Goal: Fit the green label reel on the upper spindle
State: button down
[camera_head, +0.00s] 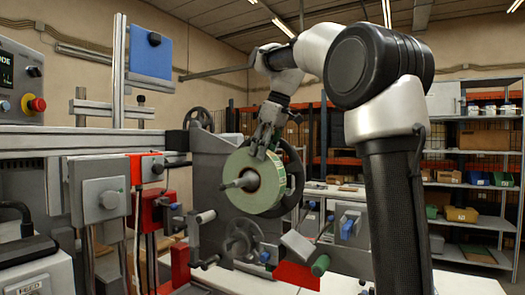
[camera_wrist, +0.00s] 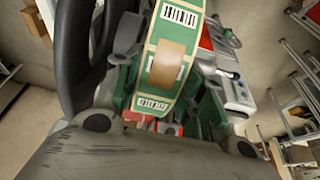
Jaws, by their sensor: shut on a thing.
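The green label reel (camera_head: 269,197) is upright in the head view, with a tan core ring. The grey upper spindle (camera_head: 238,183) pokes out through the middle of its core toward the left. A black spoked disc (camera_head: 296,178) stands behind the reel. My gripper (camera_head: 264,142) comes from above and is shut on the reel's top rim. In the wrist view the reel's label-covered edge (camera_wrist: 172,60) sits between my two fingers, and the black disc (camera_wrist: 75,50) is at the left, a little apart from the reel. How far the reel is along the spindle is hard to tell.
Lower on the machine are a smaller wheel (camera_head: 243,238), rollers and a red plate (camera_head: 297,275). A grey box (camera_head: 103,200) and a red emergency button (camera_head: 38,104) are at the left. Shelves with bins (camera_head: 462,214) stand at the back right.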

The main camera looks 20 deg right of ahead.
jog(key=shift+w+d, duration=0.2)
jog(key=shift+d, duration=0.1)
jog(key=shift+r, duration=0.1)
jog(key=c, duration=0.8)
grip_release()
jog(key=v, duration=1.2)
